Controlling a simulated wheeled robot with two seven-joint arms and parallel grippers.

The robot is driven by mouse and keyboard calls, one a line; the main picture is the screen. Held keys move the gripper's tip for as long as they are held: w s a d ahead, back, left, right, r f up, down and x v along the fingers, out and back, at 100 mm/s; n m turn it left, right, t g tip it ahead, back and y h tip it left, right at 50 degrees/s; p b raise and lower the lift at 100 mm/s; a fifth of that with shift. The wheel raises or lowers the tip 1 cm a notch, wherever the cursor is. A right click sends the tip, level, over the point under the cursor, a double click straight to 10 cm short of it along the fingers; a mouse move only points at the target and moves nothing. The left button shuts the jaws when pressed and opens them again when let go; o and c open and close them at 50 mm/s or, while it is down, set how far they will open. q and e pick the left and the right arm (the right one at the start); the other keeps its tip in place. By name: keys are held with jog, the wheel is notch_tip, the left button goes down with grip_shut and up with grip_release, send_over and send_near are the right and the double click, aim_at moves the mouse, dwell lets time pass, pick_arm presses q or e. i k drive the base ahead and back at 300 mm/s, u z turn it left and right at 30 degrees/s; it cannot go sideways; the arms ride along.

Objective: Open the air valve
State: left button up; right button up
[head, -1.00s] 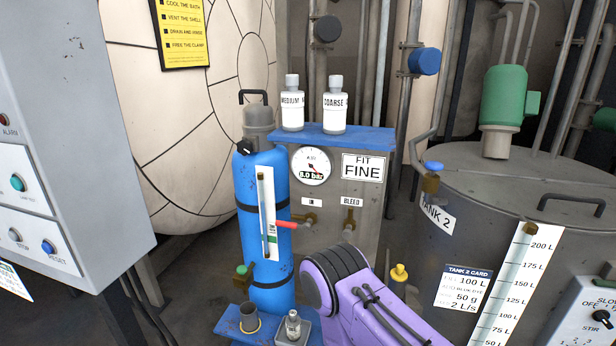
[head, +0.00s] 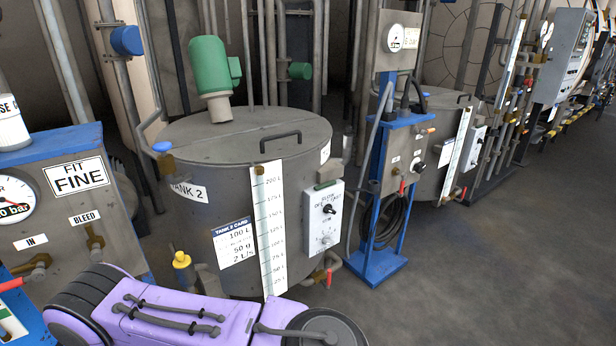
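No valve carries a label reading "air" that I can make out, so I cannot tell which one is the air valve. On the filter panel (head: 60,205) at the left, a red-handled valve (head: 14,284) sits under the IN label, partly cut off by the frame edge. A brass valve (head: 95,240) sits under the BLEED label. A blue-framed stand (head: 388,165) right of tank 2 has a gauge (head: 403,37) on top, hoses and a small red lever (head: 402,188). My purple arm crosses the lower left. Neither gripper is in view.
Tank 2 (head: 190,225) stands in the middle with a green motor (head: 213,75), a level scale (head: 268,230), a control box (head: 323,215) and a red-handled valve (head: 329,278). Another tank (head: 430,130) stands behind the stand. Grey floor is clear at the lower right.

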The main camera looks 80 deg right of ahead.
aim_at(402, 185)
jog(key=z, duration=0.5)
jog(key=k, duration=1.25)
jog(key=z, duration=1.3)
jog(key=i, duration=0.75)
jog(key=z, duration=1.1)
jog(key=i, duration=1.1)
jog(key=k, duration=0.9)
jog(key=z, duration=1.35)
jog(key=i, duration=1.6)
jog(key=u, duration=0.65)
